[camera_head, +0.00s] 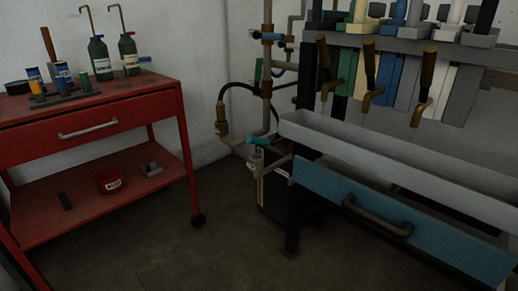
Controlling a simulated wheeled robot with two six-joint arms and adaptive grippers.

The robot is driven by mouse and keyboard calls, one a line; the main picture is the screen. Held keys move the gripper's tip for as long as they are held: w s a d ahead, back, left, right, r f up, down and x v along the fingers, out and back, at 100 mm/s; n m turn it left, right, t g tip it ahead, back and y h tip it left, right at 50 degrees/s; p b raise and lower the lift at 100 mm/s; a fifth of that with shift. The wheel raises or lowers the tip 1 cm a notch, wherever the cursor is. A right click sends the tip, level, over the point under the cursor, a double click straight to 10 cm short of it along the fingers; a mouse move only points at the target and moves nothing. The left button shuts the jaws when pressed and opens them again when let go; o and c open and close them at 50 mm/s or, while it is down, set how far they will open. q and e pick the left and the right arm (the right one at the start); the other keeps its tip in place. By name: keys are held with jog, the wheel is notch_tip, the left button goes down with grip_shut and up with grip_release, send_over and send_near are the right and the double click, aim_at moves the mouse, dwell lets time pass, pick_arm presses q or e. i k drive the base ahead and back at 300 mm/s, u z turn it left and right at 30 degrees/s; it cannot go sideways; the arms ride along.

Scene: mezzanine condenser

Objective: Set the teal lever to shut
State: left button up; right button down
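A small teal lever (258,141) sits low on the brass-coloured pipework (267,90) in the corner, just left of the workbench. It points roughly sideways, near a pale fitting (256,160) below it. At this size I cannot tell whether it lies along or across its pipe. A blue handle (266,36) sits higher on the same pipework. Neither of my grippers is in view.
A red cart (90,119) with bottles and cans stands at the left. A bench with a grey trough (390,165) and a blue drawer (390,222) fills the right. Several brown-handled tools hang above the trough. The floor (190,255) between is clear.

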aim_at(255, 140)
jog(key=z, duration=0.05)
jog(key=k, duration=0.5)
jog(key=u, duration=0.6)
jog(key=i, duration=0.65)
jog(key=z, duration=0.6)
jog(key=i, duration=0.6)
jog(key=z, duration=0.75)
